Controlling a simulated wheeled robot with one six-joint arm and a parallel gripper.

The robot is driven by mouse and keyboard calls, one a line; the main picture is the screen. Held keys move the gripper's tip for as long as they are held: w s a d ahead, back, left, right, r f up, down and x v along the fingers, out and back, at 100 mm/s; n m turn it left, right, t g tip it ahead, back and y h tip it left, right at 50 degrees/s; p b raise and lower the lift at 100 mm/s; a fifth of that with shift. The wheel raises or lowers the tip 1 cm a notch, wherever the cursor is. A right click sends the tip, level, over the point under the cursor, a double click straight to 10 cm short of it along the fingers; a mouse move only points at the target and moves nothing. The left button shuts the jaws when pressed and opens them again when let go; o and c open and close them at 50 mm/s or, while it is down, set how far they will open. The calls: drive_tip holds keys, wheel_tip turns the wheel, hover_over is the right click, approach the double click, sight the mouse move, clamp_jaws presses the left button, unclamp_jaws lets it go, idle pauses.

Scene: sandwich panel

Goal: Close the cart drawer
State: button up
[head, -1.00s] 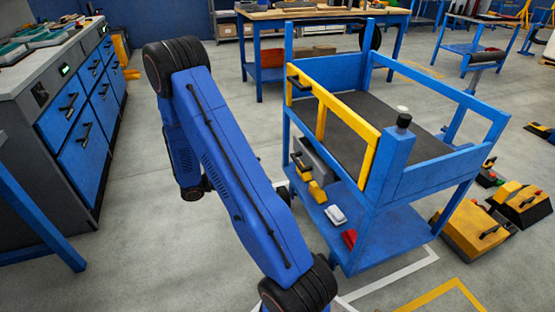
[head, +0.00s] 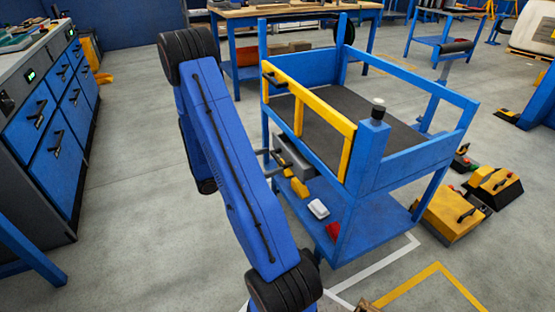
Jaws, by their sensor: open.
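The blue cart (head: 375,150) stands right of my arm, with a yellow rail (head: 345,160) along its near left side. Its grey drawer (head: 293,157) is under the tabletop on that side and sticks out past the frame, so it looks partly open. My gripper (head: 268,163) is mostly hidden behind my blue arm. What seem to be its two grey fingers show between the arm and the drawer front, spread apart and holding nothing visible. I cannot tell whether they touch the drawer.
The cart's lower shelf (head: 365,215) carries yellow, white and red items. Yellow cases (head: 450,218) lie on the floor at right. A cabinet with blue drawers (head: 45,125) stands at left, a wooden-topped workbench (head: 285,10) behind. The floor between cabinet and arm is clear.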

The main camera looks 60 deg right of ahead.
sight(286, 156)
drive_tip(key=shift+x, duration=2.15)
drive_tip(key=shift+c, duration=0.3)
drive_tip(key=c, duration=1.2)
drive_tip(key=shift+x, duration=2.15)
drive_tip(key=o, duration=1.3)
drive_tip(key=shift+d, duration=0.15)
drive_tip(key=shift+c, duration=0.2)
